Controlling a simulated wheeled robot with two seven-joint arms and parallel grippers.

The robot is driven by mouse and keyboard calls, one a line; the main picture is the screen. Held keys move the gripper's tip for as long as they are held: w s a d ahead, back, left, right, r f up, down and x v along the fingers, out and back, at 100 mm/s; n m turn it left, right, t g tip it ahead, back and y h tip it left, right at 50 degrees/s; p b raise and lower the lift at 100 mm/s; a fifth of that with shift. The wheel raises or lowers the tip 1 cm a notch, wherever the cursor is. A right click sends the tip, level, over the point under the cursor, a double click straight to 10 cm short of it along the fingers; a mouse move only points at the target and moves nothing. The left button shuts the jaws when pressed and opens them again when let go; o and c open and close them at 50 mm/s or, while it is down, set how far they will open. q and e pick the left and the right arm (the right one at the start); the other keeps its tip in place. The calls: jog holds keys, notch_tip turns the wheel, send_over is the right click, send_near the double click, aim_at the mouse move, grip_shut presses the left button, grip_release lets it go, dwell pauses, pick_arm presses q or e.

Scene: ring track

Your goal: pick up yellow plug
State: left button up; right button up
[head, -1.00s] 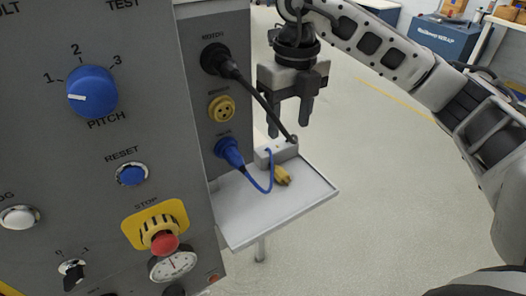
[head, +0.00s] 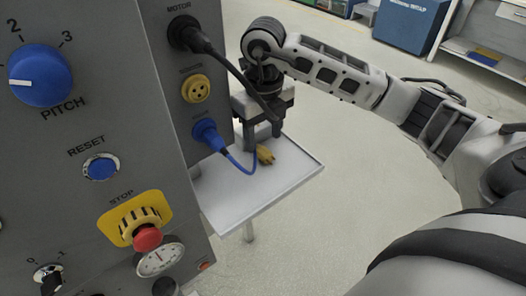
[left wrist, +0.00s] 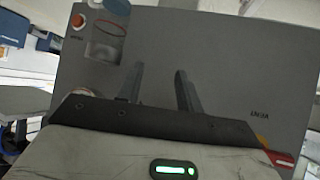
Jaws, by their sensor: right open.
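The yellow plug (head: 265,156) lies on the grey side shelf (head: 240,203), beside the loop of the blue cable. My right gripper (head: 263,133) points down just above and behind the plug, its fingers apart and empty. The black cable crosses in front of this gripper. The yellow socket (head: 196,88) on the panel is empty. My left gripper (left wrist: 157,88) shows in the left wrist view with its fingers apart and nothing between them, in front of a grey panel (left wrist: 215,60).
Above and below the yellow socket, a black plug (head: 186,35) and a blue plug (head: 206,131) sit in the panel, with cables hanging over the shelf. The control panel (head: 120,80) fills the left. The shelf's right part is bare.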

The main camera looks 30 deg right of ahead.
aim_at(263, 149)
jog(key=shift+f, duration=1.9)
jog(key=c, duration=1.1)
jog(key=shift+o, duration=0.2)
